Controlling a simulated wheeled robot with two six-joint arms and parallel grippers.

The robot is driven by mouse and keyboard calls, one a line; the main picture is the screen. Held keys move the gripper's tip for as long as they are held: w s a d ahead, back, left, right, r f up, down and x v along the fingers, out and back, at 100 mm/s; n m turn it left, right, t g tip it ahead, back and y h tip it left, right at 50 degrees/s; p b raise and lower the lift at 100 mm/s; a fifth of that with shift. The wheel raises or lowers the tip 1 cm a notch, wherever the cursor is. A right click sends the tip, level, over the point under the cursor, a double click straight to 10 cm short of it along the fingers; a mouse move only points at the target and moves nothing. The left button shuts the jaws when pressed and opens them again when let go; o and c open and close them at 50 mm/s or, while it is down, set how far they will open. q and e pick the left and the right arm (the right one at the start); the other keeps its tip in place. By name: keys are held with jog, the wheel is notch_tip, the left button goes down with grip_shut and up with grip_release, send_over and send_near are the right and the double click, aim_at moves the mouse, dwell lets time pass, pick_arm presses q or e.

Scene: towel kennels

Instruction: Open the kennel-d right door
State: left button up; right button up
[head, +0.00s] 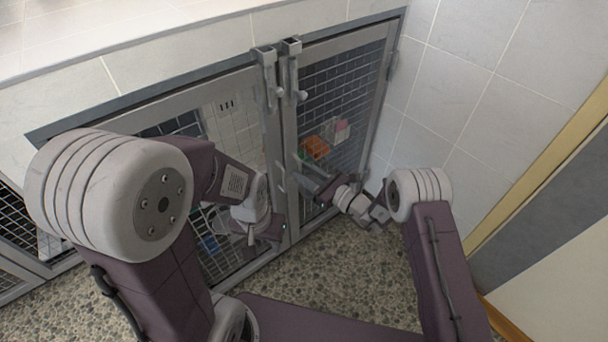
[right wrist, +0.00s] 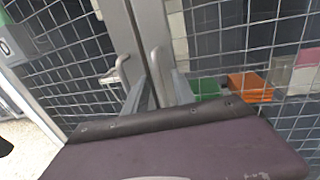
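The kennel-d right door (head: 345,95) is a grey-framed mesh door in the head view, and it looks closed beside the left door (head: 225,120). A label with a D shows at the left of the right wrist view (right wrist: 5,48). The right door's upright bar handle (right wrist: 160,70) stands near its frame edge. My right gripper (right wrist: 158,92) is at this handle, with a finger on each side of it and apart; contact is not clear. My left gripper (head: 272,232) is low in front of the left door, its fingers too small to read.
Two latches (head: 290,65) sit at the top where the doors meet. Orange (right wrist: 249,88) and green (right wrist: 206,88) items lie behind the right door's mesh. A tiled wall (head: 455,90) stands close on the right. The pebbled floor (head: 345,265) in front is clear.

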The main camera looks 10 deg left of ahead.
grip_shut()
dwell(1.4)
